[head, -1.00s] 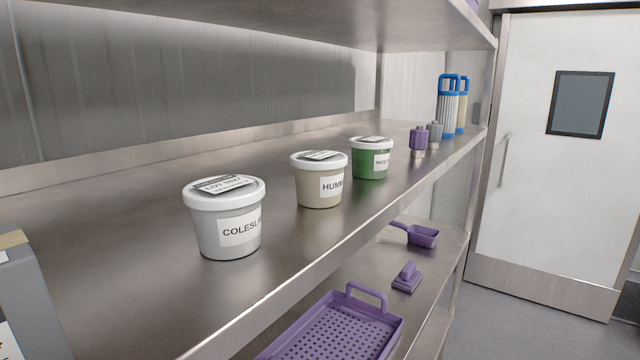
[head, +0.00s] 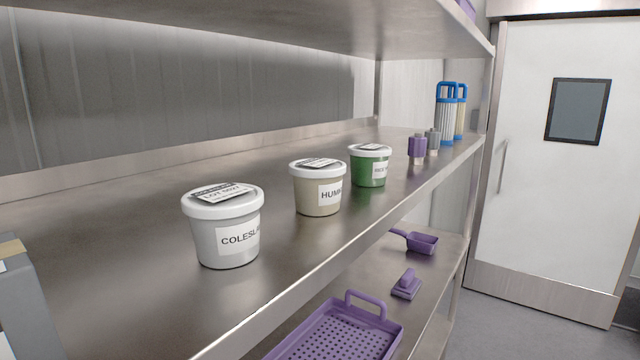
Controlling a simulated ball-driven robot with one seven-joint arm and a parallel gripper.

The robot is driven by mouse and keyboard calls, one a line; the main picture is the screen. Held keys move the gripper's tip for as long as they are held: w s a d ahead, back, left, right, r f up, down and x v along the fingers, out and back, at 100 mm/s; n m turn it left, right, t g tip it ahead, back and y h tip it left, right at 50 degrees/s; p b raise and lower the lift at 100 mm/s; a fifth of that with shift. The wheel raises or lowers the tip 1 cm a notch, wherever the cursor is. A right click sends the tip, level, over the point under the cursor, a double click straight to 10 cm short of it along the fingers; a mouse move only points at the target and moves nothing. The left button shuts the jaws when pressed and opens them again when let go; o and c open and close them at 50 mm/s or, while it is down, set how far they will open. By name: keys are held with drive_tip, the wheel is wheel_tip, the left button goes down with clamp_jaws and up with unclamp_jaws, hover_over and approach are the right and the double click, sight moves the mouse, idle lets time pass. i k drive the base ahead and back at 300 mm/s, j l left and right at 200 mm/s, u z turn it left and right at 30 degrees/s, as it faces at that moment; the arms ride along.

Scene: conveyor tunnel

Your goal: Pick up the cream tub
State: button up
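The cream tub (head: 307,197) has a beige body, a white lid and a label reading "HUM…", partly turned away. It stands upright on the steel shelf (head: 120,290), in the middle of a row of three tubs. A light grey tub (head: 208,240) labelled "COLESL…" stands nearer, to its left. A green tub (head: 366,172) stands farther back, to its right. Gaps show between the tubs. My gripper is not in view.
Another shelf hangs above (head: 300,22). Purple and grey bottles (head: 417,148) and blue-handled filters (head: 446,115) stand at the far end. Below are a purple basket (head: 335,335), scoop (head: 422,243) and brush (head: 406,285). A grey box (head: 28,300) is at left; a white door (head: 530,180) at right.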

sight(317, 182)
drive_tip(key=i+l+z, duration=0.1)
drive_tip(key=i+z, duration=0.15)
drive_tip(key=i, duration=0.3)
drive_tip(key=i+z, duration=0.3)
drive_tip(key=i, duration=0.25)
drive_tip(key=k+l, duration=0.15)
drive_tip(key=i+j, duration=0.2)
